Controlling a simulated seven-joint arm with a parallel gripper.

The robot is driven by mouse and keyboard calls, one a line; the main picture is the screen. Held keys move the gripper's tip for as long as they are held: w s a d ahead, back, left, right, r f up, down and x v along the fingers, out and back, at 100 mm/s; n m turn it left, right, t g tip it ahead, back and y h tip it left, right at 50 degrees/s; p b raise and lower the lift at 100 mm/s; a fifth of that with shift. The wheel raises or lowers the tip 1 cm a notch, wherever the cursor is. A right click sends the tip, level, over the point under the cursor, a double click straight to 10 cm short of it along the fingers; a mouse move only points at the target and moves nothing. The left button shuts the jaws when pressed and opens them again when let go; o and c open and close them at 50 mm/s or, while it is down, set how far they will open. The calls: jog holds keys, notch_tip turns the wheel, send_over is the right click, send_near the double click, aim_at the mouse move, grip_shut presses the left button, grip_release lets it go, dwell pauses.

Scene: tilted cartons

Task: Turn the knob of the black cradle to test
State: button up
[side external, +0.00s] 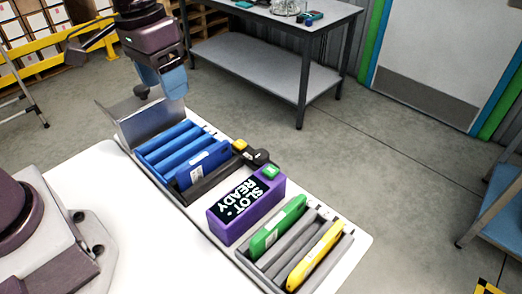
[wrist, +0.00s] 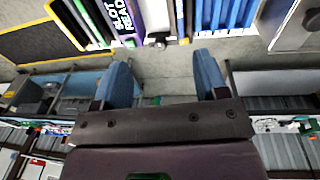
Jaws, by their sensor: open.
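The black cradle (side external: 215,182) lies between the blue rack and the purple box in the side view. A blue device (side external: 203,166) leans in it. A dark, rounded part that looks like its knob (side external: 259,157) is at its far end, beside a yellow block (side external: 240,146); its setting is too small to read. My gripper (side external: 163,92) is raised above the far left end of the blue rack, apart from the cradle. In the wrist view my gripper's blue fingers (wrist: 161,65) are spread, with nothing between them. The cradle's end shows near the top edge there.
A purple box (side external: 230,222) reads "SLOT READY". A grey rack (side external: 290,246) holds a green carton (side external: 277,227) and a yellow carton (side external: 314,256). A blue rack (side external: 170,144) and an upright metal plate (side external: 153,120) stand at left. A workbench (side external: 255,70) stands behind on open floor.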

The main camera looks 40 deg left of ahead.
jog(key=w+d+f+n+g+y, duration=0.2)
jog(key=w+d+f, duration=0.2)
jog(key=w+f, duration=0.8)
jog(key=n+t, duration=0.1)
send_near(261, 153)
jog(key=shift+h, duration=0.4)
jog(key=f, duration=0.9)
jog(key=shift+s+a+f, duration=0.1)
jog(key=shift+a+f, duration=0.1)
jog(key=shift+a, duration=0.15)
jog(key=c, duration=0.9)
